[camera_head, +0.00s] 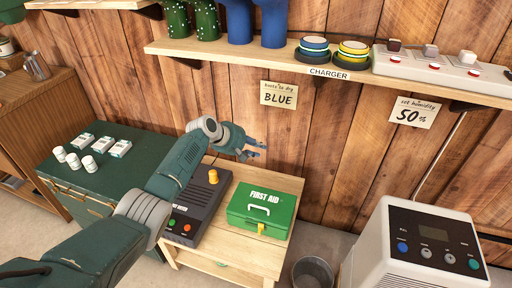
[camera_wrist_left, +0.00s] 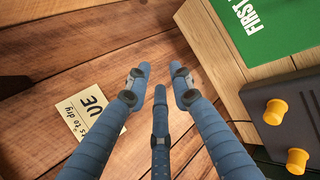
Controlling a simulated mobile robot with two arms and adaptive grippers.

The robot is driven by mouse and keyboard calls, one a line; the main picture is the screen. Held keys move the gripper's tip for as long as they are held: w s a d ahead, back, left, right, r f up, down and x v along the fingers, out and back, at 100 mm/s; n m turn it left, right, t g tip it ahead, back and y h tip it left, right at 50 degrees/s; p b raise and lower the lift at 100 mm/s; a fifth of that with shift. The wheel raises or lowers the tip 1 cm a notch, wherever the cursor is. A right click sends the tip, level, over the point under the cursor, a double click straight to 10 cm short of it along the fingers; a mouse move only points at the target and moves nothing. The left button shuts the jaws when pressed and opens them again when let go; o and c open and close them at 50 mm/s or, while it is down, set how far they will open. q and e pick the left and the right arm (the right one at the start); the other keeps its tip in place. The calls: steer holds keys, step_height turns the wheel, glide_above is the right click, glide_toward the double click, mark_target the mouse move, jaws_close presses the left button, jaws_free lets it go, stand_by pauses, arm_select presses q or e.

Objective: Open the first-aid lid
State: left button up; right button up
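The green first-aid box (camera_head: 264,212) sits on a light wooden table (camera_head: 233,269). Its lid (camera_head: 275,192) is shut, with white "FIRST AID" lettering, and a white handle (camera_head: 259,208) and a yellow latch (camera_head: 261,228) show on its front. My left gripper (camera_head: 260,150) is above and behind the box, near the wooden wall, touching nothing. In the left wrist view its fingers (camera_wrist_left: 160,85) are apart and empty, and part of the green lid (camera_wrist_left: 272,25) shows at the top right. My right gripper is not in view.
A dark control box (camera_head: 199,212) with orange knobs stands left of the first-aid box. A white humidifier-like unit (camera_head: 415,245) and a grey bin (camera_head: 313,272) are to the right. A shelf (camera_head: 220,50) with boots and a charger runs above. A green chest (camera_head: 65,180) is left.

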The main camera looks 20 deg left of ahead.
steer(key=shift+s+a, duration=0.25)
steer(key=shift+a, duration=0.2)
arm_select(q)
steer(key=v, duration=1.2)
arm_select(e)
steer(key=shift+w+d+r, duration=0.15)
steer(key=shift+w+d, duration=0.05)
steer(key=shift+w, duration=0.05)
